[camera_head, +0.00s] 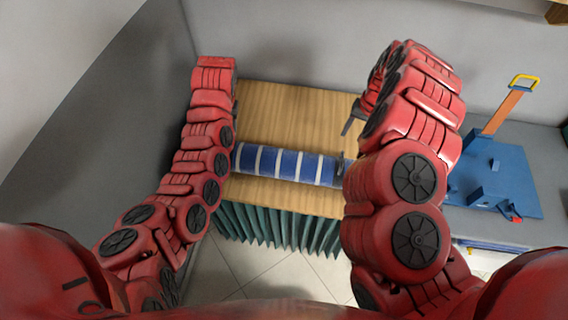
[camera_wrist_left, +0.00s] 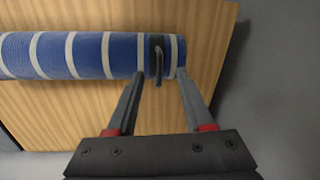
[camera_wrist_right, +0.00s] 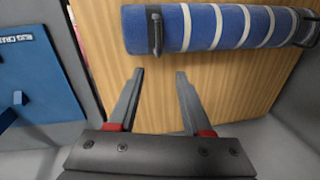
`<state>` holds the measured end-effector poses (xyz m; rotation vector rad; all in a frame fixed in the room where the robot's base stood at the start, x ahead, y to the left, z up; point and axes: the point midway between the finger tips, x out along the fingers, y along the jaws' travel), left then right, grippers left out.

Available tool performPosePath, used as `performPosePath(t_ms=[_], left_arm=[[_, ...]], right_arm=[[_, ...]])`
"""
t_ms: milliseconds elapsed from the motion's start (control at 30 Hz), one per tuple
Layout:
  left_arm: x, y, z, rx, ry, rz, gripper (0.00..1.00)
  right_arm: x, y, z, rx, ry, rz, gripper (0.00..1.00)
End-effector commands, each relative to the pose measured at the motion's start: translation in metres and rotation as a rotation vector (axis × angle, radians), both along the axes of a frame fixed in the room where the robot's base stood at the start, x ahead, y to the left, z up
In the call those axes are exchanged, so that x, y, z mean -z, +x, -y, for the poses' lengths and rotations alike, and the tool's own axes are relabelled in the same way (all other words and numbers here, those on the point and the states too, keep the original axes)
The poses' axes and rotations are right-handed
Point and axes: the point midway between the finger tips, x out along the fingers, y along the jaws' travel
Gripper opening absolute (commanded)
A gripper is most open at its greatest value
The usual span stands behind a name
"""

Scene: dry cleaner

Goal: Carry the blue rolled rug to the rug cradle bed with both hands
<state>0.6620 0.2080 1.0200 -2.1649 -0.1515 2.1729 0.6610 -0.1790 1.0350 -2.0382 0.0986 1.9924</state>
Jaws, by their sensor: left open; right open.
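The blue rolled rug (camera_head: 290,164) with white stripes lies across a wooden table top (camera_head: 290,110). It also shows in the left wrist view (camera_wrist_left: 75,55) and the right wrist view (camera_wrist_right: 205,27). A dark handle sits near each end. My left gripper (camera_wrist_left: 161,75) is open, with its fingertips at the rug's end, on either side of one handle (camera_wrist_left: 157,60). My right gripper (camera_wrist_right: 159,73) is open and empty, short of the rug, with the other handle (camera_wrist_right: 155,30) just beyond its fingertips. In the head view my left gripper is hidden behind its arm.
A blue platform with an orange post and yellow handle (camera_head: 490,170) stands on the grey surface to the right. Its blue edge also shows in the right wrist view (camera_wrist_right: 40,75). Green pleated cloth (camera_head: 275,228) hangs at the table front. Grey walls are behind and left.

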Motion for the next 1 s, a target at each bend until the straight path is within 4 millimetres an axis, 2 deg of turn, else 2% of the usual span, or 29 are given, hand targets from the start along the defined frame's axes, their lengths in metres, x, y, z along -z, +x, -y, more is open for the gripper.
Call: performPosePath(t_ms=[67, 300, 500, 700, 1000], left_arm=[[0.008, -0.001, -0.001, 0.000, 0.000, -0.002, 0.52], [0.047, 0.000, -0.006, 0.001, 0.002, -0.002, 0.52], [0.075, 0.000, -0.009, 0.002, 0.002, -0.001, 0.52], [0.090, 0.000, -0.011, 0.000, 0.001, 0.000, 0.52], [0.092, 0.000, -0.011, -0.001, -0.001, 0.003, 0.52]], right_arm=[[0.008, -0.005, 0.003, 0.003, -0.001, -0.008, 0.50], [0.050, -0.002, -0.004, 0.002, -0.006, -0.007, 0.50], [0.078, 0.000, -0.008, 0.003, -0.006, -0.004, 0.50], [0.091, 0.000, -0.012, 0.002, -0.003, -0.005, 0.50], [0.093, 0.001, -0.012, 0.002, -0.001, -0.003, 0.50]])
